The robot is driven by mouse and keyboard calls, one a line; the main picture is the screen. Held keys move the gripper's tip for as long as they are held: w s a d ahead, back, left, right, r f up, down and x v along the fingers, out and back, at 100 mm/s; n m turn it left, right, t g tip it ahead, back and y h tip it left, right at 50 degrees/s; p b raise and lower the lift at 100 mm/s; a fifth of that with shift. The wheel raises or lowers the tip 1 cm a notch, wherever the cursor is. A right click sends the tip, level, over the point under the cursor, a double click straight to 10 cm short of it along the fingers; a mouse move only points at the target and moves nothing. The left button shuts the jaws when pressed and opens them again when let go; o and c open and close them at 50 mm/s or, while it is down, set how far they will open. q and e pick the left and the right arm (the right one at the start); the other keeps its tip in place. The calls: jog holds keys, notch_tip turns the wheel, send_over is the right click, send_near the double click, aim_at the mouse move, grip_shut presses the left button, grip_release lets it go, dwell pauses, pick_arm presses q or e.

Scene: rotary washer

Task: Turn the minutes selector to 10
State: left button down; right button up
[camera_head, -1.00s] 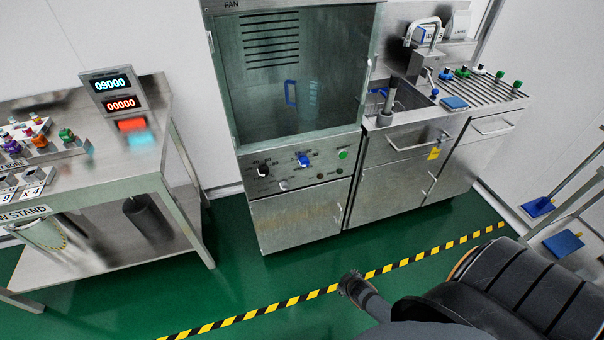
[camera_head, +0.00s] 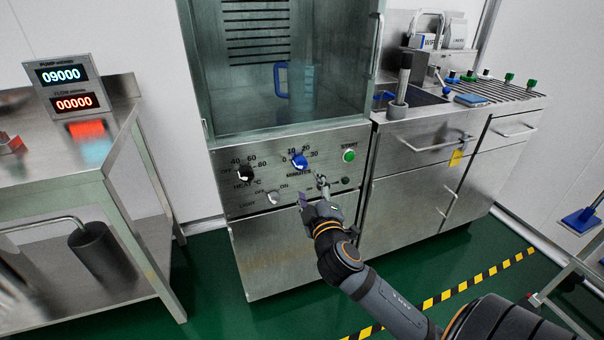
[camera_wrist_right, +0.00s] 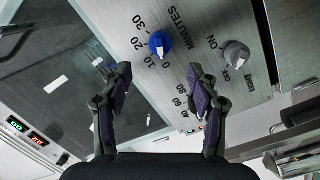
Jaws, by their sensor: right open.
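The minutes selector is a blue knob (camera_head: 299,160) on the washer's steel control panel, under an arc of numbers 0 to 30. In the right wrist view the blue knob (camera_wrist_right: 160,42) shows upside down beyond the fingertips, with a white mark toward the 0 and 10 side; its exact setting is hard to tell. My right gripper (camera_head: 313,191) is open and empty, in front of the panel below the knob. In the right wrist view my right gripper (camera_wrist_right: 159,74) has its fingers apart, with the knob ahead, between their lines and not touched. My left gripper is not in view.
A black heat knob (camera_head: 244,174), a grey light knob (camera_head: 273,198) and a green start button (camera_head: 348,156) share the panel. The glass washer door (camera_head: 270,85) is above. A steel table (camera_head: 70,160) stands left; a sink counter (camera_head: 420,130) stands right.

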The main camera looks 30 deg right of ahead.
aim_at(302, 167)
jog(key=x, duration=0.9)
jog(key=shift+w+f+b, duration=0.1)
jog(key=shift+b, duration=0.3)
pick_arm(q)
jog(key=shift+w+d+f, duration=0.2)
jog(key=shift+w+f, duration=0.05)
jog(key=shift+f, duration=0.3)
pick_arm(e)
jog(key=shift+c, duration=0.5)
jog(key=c, duration=1.1)
jog(key=shift+o, duration=0.2)
jog(key=shift+m+p, duration=0.35)
jog(key=shift+m, duration=0.15)
jog(key=m+p, duration=0.1)
jog(key=m, duration=0.2)
jog(key=m+p, duration=0.2)
jog(key=m, duration=0.1)
jog(key=shift+r+g+y, duration=0.2)
jog(key=shift+g+y, duration=0.1)
jog(key=shift+g, duration=0.1)
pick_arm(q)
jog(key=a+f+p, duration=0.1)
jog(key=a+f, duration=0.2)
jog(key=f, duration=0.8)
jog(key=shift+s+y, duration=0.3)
pick_arm(e)
jog(key=shift+m, duration=0.8)
